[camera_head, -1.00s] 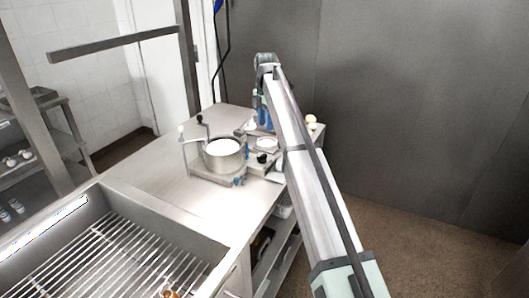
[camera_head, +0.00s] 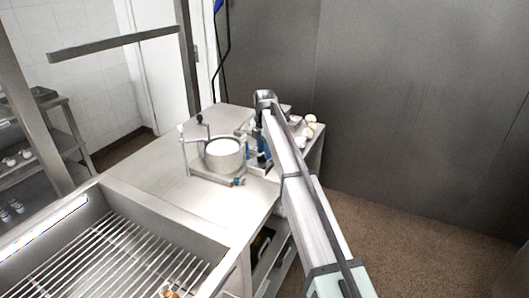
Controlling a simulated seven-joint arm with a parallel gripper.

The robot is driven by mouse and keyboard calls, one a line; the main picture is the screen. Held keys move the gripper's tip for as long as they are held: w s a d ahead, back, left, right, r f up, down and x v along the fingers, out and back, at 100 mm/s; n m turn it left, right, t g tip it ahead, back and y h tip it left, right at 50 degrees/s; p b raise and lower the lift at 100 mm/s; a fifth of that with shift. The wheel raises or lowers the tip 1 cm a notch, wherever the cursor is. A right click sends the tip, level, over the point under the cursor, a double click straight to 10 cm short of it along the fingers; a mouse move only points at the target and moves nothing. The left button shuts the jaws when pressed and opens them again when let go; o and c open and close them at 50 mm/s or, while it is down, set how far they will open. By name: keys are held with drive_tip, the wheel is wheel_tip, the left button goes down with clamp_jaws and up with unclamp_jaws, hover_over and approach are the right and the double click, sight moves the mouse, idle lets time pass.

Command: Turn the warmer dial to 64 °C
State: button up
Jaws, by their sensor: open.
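A steel pot with white contents (camera_head: 223,153) stands in a metal frame with a black-knobbed crank on the steel counter. A small blue part (camera_head: 239,181) shows at the front right corner of the frame's base. I cannot tell whether it is the warmer dial, and no temperature marks are readable. My gripper (camera_head: 268,167) points down just right of the pot, over the small equipment there. It is open, small in view and partly merged with the arm. The small unit with a black knob beside the pot is now mostly hidden behind my gripper.
The steel counter (camera_head: 150,178) is clear left of the pot. A sink with a wire rack (camera_head: 110,262) lies at the front left. Several pale round items (camera_head: 310,120) sit at the counter's far right. A grey wall (camera_head: 420,100) stands behind, and open shelves are under the counter.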

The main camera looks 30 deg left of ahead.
drive_tip(key=shift+f, duration=0.45)
drive_tip(key=shift+c, duration=0.4)
clamp_jaws()
